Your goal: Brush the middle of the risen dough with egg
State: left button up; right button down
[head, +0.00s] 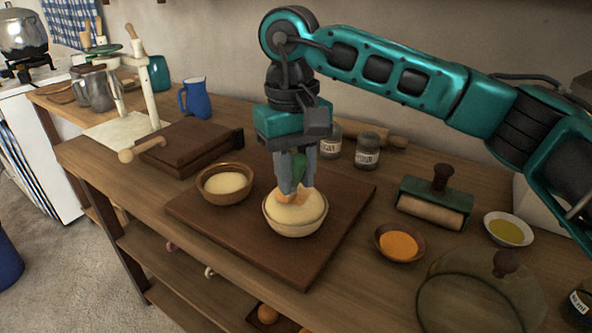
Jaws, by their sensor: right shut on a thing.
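The risen dough (296,208) domes above the rim of a pale round bowl (295,230) on the dark wooden board. My right gripper (296,180) points straight down over it, shut on a brush (299,167). The green handle shows between the fingers, and the orange-tan lower end is at the top of the dough, apparently touching near its middle. The fingers hide part of the brush. A small dark bowl (401,260) holds something orange, and a pale bowl (509,242) holds a yellow liquid; I cannot tell which is the egg. My left gripper is out of view.
A brown bowl (223,198) with pale contents shares the board (255,245). Glass jars (367,151) stand behind. A green-framed roller (433,203) and glass dome (480,295) are at right. A wooden box (188,148) and blue jug (195,98) are at left.

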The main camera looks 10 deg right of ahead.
aim_at(295, 155)
jog(key=shift+w+d, duration=1)
jog(key=shift+w, duration=0.1)
jog(key=shift+s+a+f, duration=0.15)
jog(key=shift+s+a, duration=1)
jog(key=shift+s, duration=0.2)
jog(key=shift+r+p, duration=2.15)
jog(key=shift+r, duration=0.95)
jog(key=shift+w, duration=0.1)
jog(key=shift+r+p, duration=1.15)
jog(key=shift+r, duration=0.4)
